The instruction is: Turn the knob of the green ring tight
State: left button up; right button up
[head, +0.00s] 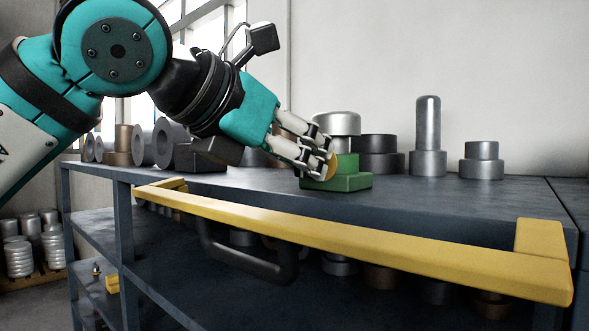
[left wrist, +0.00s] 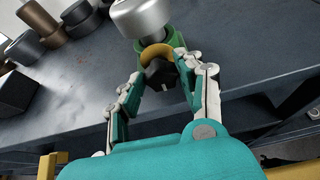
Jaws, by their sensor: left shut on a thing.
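The green ring (head: 346,172) is a stepped green piece on the dark shelf top, near its front edge. It also shows in the left wrist view (left wrist: 143,45), partly behind a yellow collar (left wrist: 157,50). The dark knob (left wrist: 161,73), with a pale mark, faces my wrist camera in front of that collar. My left gripper (head: 325,165) reaches in from the left and is shut on the knob, its fingers on either side in the left wrist view (left wrist: 159,75). The fingers hide the knob in the head view. My right gripper is not in view.
A silver cylinder (head: 337,123) stands at or just behind the green ring; I cannot tell if they touch. Several metal cylinders (head: 428,125) stand along the back. A yellow rail (head: 350,238) runs along the shelf's front. The top (head: 440,200) right of the ring is clear.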

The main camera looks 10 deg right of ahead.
pick_arm(q)
jog(key=shift+s+d+f+m+t+y+b, duration=0.1)
jog(key=shift+m+t+y+b, duration=0.2)
jog(key=shift+m+b, duration=0.3)
jog(key=shift+s+d+f+m+t+y+b, duration=0.1)
jog(key=shift+m+t+y+b, duration=0.2)
jog(key=shift+m, duration=0.4)
jog(key=o, duration=0.9)
jog(key=shift+a+r, duration=0.1)
jog(key=v, duration=1.1)
jog(key=shift+s+a, duration=0.25)
jog(key=shift+s, duration=0.15)
